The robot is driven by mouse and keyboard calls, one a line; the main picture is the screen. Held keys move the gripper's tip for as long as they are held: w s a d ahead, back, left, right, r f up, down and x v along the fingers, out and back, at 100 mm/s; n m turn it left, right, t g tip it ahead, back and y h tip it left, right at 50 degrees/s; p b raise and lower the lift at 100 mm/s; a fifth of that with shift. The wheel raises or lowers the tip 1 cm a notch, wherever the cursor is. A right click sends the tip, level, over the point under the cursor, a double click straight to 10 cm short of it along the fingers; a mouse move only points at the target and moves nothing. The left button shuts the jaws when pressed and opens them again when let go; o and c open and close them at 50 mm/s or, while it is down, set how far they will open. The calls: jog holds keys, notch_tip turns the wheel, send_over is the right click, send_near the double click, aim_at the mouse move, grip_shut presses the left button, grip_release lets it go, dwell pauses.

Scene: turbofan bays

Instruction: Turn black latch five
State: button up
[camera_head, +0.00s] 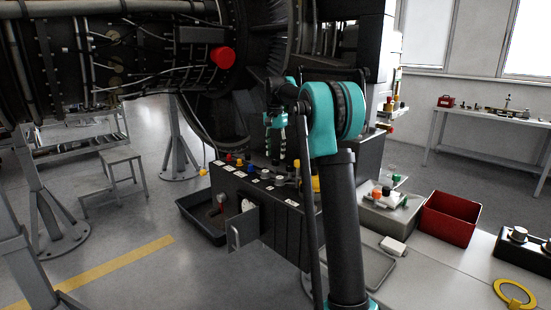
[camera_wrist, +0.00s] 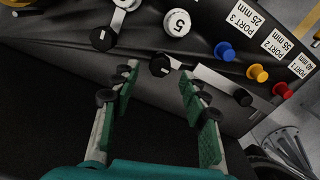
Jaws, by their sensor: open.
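Contact cannot be told. In the head view my gripper (camera_head: 275,125) is over the panel box (camera_head: 262,200), partly hidden by my arm.
Blue (camera_wrist: 225,51), yellow (camera_wrist: 257,73) and red (camera_wrist: 283,90) plugs sit by port labels. A pale lever with a black knob (camera_wrist: 103,39) is at upper left. The engine (camera_head: 140,50) hangs behind the panel; a red bin (camera_head: 449,217) stands at right.

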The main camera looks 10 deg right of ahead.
jog(key=shift+f, duration=1.4)
grip_shut()
